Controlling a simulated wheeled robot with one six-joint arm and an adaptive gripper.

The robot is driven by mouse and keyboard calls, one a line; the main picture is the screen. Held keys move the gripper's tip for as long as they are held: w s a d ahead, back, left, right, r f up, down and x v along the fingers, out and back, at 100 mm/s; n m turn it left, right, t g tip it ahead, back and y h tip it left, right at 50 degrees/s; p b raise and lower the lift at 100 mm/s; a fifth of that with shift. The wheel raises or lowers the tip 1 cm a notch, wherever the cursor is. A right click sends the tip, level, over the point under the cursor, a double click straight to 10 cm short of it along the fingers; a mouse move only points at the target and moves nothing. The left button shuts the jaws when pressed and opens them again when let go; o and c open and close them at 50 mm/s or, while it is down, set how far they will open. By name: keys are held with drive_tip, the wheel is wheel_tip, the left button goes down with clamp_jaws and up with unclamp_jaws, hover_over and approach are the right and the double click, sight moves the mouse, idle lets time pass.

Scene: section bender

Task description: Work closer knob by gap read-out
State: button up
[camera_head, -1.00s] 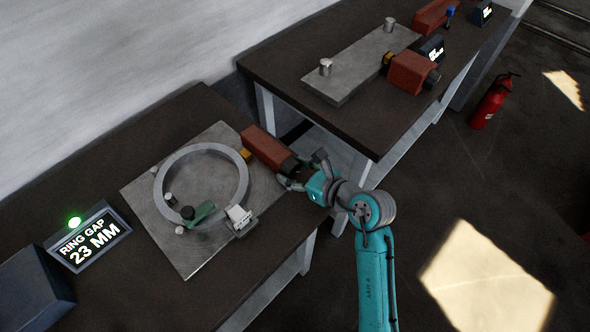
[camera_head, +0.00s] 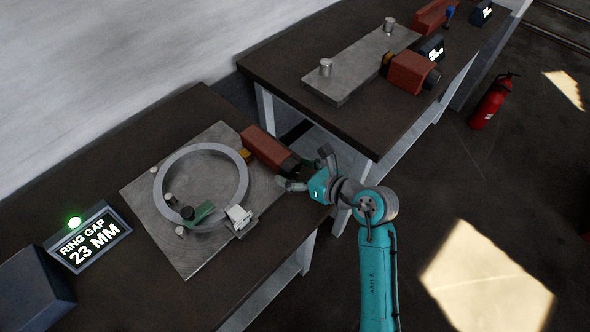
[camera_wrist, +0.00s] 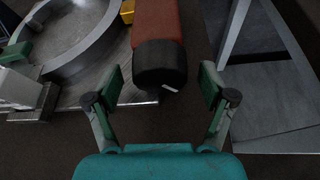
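The closer is a red block (camera_head: 266,147) at the right edge of the steel plate, with a yellow tip touching or nearly touching the ring. Its dark knob (camera_wrist: 160,65) faces my gripper and carries a small white mark. My gripper (camera_head: 305,172) is open, and in the wrist view its fingers (camera_wrist: 158,85) stand wide apart, one on each side of the knob, with gaps. The grey ring (camera_head: 245,180) lies on the plate (camera_head: 150,205). The read-out (camera_head: 88,238) says RING GAP 23 MM, with a green lamp (camera_head: 74,223) lit above it.
A green-handled clamp (camera_head: 203,212) and a pale block (camera_head: 239,216) sit by the ring's near side. A second bench (camera_head: 300,50) with another plate and red unit stands behind. A fire extinguisher (camera_head: 491,101) is on the floor at right.

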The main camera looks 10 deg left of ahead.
drive_tip(key=v, duration=1.2)
idle(0.5)
